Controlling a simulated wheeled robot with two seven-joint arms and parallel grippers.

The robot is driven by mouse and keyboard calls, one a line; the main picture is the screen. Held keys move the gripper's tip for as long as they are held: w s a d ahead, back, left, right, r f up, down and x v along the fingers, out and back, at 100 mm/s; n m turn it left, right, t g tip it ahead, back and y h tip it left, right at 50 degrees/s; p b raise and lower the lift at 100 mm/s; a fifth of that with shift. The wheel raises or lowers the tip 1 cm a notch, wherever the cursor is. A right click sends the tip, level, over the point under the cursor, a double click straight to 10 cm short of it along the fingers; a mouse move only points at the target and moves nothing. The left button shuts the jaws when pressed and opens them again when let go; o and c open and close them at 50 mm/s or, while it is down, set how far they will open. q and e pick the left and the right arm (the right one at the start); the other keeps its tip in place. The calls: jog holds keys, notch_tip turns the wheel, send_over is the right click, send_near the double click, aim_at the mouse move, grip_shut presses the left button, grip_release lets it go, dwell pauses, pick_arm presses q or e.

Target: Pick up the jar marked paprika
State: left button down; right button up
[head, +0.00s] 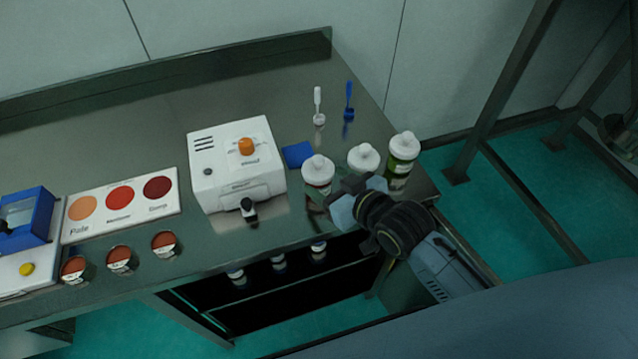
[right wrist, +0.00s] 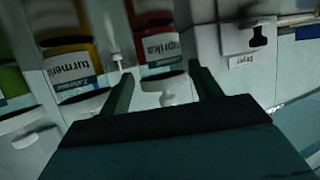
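The paprika jar stands upright on the steel table in the head view (head: 318,172), leftmost of three white-capped jars. In the right wrist view it shows a red body and a white label (right wrist: 160,48) reading "prika", the first letters hidden. My right gripper (head: 334,198) is on the near right side of this jar. In the right wrist view the fingers (right wrist: 163,88) are open, with the jar's white cap between them in the picture. I cannot tell whether they touch it. My left gripper is not in view.
Beside it stand the turmeric jar (head: 363,158) and a green jar (head: 403,152). A white machine with an orange knob (head: 240,170) is to the left. A blue pad (head: 298,154) lies behind the jars. The table's front edge is close to the gripper.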

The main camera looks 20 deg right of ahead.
jog(key=x, duration=0.5)
jog(key=shift+a+f+b, duration=0.15)
jog(key=shift+f+b, duration=0.1)
jog(key=shift+b, duration=0.1)
jog(key=c, duration=0.9)
